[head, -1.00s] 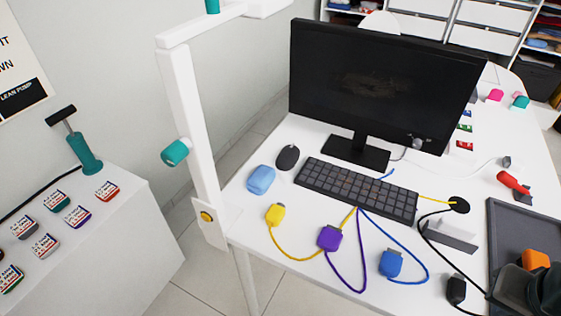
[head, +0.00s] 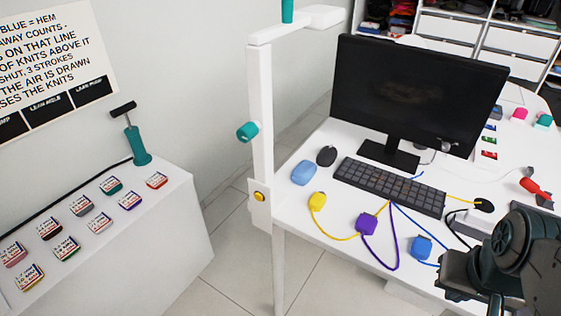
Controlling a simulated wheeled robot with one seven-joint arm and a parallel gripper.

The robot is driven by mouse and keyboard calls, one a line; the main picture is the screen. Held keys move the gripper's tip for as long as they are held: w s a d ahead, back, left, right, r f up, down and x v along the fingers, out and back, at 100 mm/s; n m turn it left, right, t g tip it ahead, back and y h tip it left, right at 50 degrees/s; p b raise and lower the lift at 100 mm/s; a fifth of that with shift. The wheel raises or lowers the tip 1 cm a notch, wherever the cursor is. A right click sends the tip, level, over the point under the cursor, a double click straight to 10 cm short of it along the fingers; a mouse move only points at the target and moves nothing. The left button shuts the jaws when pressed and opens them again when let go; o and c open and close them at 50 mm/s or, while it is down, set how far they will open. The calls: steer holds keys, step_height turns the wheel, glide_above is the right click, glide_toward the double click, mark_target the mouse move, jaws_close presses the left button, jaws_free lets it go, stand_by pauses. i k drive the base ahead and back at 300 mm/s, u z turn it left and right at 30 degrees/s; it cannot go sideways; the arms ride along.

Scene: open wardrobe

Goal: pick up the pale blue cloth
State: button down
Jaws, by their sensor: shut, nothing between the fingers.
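A pale blue, rounded, soft-looking item (head: 304,172) lies on the white desk, left of the black mouse and near the desk's left edge. It is the only pale blue thing that I can make out, and its fine texture is too small to tell whether it is folded cloth. It is uncovered. My dark arm shows at the lower right over the desk, well to the right of the pale blue item and apart from it. My gripper's fingers cannot be made out in this view.
A white post (head: 262,120) stands at the desk's left corner. A mouse (head: 326,156), keyboard (head: 389,186), monitor (head: 415,95) and yellow, purple and blue corded plugs crowd the desk (head: 293,225). A white stand (head: 165,215) with several labelled blocks is at left. Floor shows between.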

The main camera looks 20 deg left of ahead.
mark_target(303, 173)
steer(key=u, duration=2.65)
steer(key=k, duration=0.3)
steer(key=z, duration=1.35)
steer(key=i, duration=0.5)
steer(key=z, duration=0.05)
